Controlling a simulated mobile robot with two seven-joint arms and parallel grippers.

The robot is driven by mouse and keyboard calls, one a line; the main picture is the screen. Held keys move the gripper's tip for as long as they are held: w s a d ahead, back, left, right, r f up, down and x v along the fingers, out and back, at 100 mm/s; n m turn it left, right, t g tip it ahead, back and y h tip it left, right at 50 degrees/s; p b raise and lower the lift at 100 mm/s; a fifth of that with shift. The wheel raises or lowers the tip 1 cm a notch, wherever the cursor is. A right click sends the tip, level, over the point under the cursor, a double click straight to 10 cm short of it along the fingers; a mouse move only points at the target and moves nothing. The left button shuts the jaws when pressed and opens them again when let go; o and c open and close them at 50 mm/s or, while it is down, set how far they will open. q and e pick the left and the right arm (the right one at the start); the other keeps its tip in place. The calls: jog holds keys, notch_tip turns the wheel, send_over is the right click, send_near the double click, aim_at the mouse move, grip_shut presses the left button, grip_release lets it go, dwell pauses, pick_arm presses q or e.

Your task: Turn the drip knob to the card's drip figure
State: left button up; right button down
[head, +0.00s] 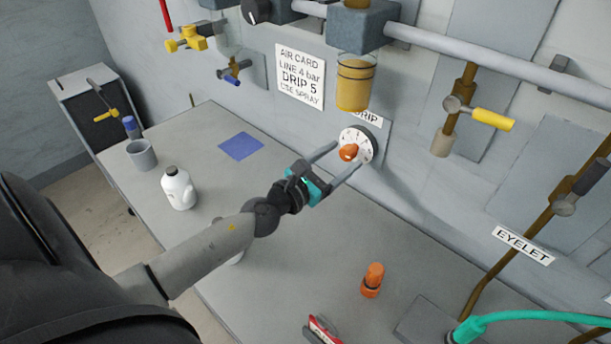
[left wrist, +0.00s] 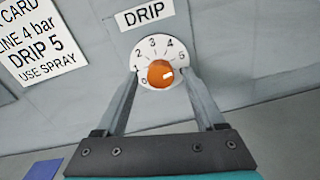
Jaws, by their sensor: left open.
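The orange drip knob (head: 348,152) sits on a round white dial (head: 362,138) under a DRIP label on the wall. In the left wrist view the knob (left wrist: 160,73) has a white mark pointing right, a little below the last clear numeral at the dial's upper right, which looks like a 5. The card (head: 300,77) reads LINE 4 bar, DRIP 5, USE SPRAY. My left gripper (head: 346,157) is open, its fingers on either side of the knob; I cannot tell whether they touch it. Fingertips hide part of the dial's lower sides. My right gripper is not in view.
A yellow-filled bowl (head: 355,84) hangs above the dial below a pipe. On the bench (head: 265,290) stand a white bottle (head: 178,188), a grey cup (head: 142,154) and an orange object (head: 372,279). A blue cloth (head: 241,146) lies flat. A teal hose (head: 520,317) is at lower right.

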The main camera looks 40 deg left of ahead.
pick_arm(q)
jog(key=s+a+b, duration=0.2)
jog(key=s+b, duration=0.3)
jog(key=s, duration=0.8)
jog(key=shift+s, duration=0.1)
dwell(0.3)
